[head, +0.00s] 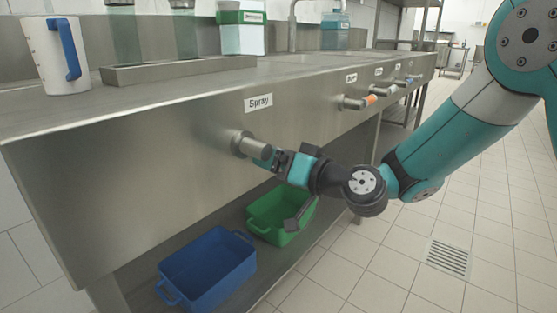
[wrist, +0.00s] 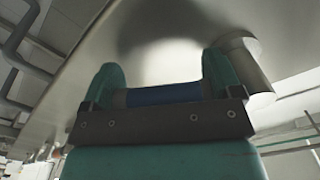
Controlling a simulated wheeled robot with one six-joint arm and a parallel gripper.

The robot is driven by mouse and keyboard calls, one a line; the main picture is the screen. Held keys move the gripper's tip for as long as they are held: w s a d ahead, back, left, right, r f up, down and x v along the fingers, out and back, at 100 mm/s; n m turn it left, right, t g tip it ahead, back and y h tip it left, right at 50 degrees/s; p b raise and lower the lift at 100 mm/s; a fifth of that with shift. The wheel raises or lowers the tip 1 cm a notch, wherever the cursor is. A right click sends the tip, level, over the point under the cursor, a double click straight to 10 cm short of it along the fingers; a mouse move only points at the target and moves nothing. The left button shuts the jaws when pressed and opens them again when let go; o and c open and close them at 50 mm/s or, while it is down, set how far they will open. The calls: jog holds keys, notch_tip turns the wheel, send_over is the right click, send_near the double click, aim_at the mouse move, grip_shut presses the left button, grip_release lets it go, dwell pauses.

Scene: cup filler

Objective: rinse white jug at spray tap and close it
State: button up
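The white jug (head: 45,58) with a blue handle stands upright on the steel counter at the far left. The steel spray tap (head: 246,145) sticks out of the counter's front panel below the "Spray" label (head: 258,103). My gripper (head: 275,162) is right at this tap. In the wrist view, my gripper (wrist: 165,84) has its teal fingers wide apart, with a blue bar (wrist: 165,95) spanning the gap between them. The round steel tap base (wrist: 248,68) shows behind the right finger. Whether the fingers press on the bar is unclear.
A drip tray (head: 180,70) holds glass vessels beside the jug. More taps (head: 352,103) line the front panel to the right. A blue crate (head: 208,270) and a green crate (head: 281,215) sit on the lower shelf. The tiled floor at right is clear.

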aim_at(269, 137)
jog(key=c, duration=0.5)
jog(key=shift+w+d+r+b, duration=0.1)
jog(key=shift+b, duration=0.25)
jog(key=n+b, duration=0.1)
jog(key=r+n, duration=0.1)
jog(key=b, duration=0.1)
jog(key=shift+w+d+r+n+b, duration=0.15)
jog(key=shift+w+d+n+b, duration=0.15)
jog(key=shift+n, duration=0.1)
jog(key=shift+w+d+r+n+b, duration=0.1)
jog(key=shift+w+r+n+b, duration=0.1)
jog(key=shift+r+n+b, duration=1.05)
jog(key=shift+f+n, duration=0.1)
jog(key=shift+n, duration=0.25)
jog(key=o, duration=1.1)
jog(key=b+v, duration=0.1)
jog(key=v, duration=1.6)
jog(key=shift+s+d, duration=0.2)
